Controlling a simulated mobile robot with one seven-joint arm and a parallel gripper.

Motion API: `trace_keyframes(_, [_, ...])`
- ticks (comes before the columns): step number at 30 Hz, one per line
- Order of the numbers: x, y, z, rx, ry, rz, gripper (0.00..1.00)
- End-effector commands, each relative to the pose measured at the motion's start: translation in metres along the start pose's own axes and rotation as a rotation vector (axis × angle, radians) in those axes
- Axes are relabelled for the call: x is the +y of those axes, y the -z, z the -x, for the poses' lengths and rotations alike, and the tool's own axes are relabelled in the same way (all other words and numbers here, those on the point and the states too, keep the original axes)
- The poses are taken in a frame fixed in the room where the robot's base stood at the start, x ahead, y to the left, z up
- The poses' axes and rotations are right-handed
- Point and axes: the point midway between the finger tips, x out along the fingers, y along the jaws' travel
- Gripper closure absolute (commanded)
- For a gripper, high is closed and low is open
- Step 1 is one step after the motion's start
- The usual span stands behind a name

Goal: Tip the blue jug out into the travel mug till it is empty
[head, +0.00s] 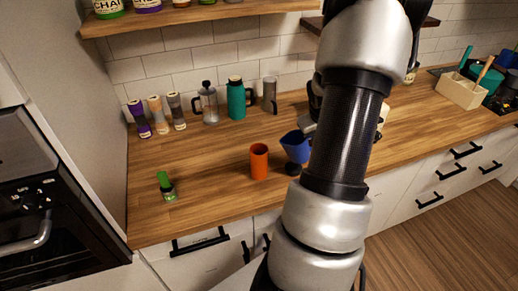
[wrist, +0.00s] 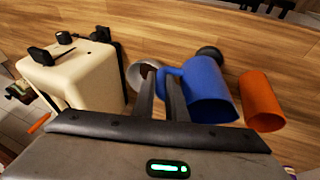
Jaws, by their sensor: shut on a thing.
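The blue jug (head: 295,147) is just right of an upright orange open-topped mug (head: 259,163), which I take to be the travel mug. In the head view the jug seems to lean a little left, towards the mug, with a gap between them. In the wrist view, my gripper (wrist: 161,80) is shut on the handle side of the blue jug (wrist: 207,88). The orange mug (wrist: 261,100) stands to its right there. I cannot see the contents of either vessel or any stream.
A cream appliance (wrist: 75,80) and a pale round vessel (wrist: 135,74) are left of the jug. A green-capped bottle (head: 166,186) stands front left. A French press (head: 210,104) and teal flask (head: 236,101) stand behind.

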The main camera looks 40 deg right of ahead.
Motion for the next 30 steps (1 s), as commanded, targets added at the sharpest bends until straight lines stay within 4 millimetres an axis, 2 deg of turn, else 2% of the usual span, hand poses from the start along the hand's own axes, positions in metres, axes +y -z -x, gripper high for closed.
trace_keyframes(18, [0.013,-0.015,-0.03,0.044,0.206,-0.09,1.0])
trace_keyframes(30, [0.015,-0.017,-0.036,0.057,0.255,-0.106,1.0])
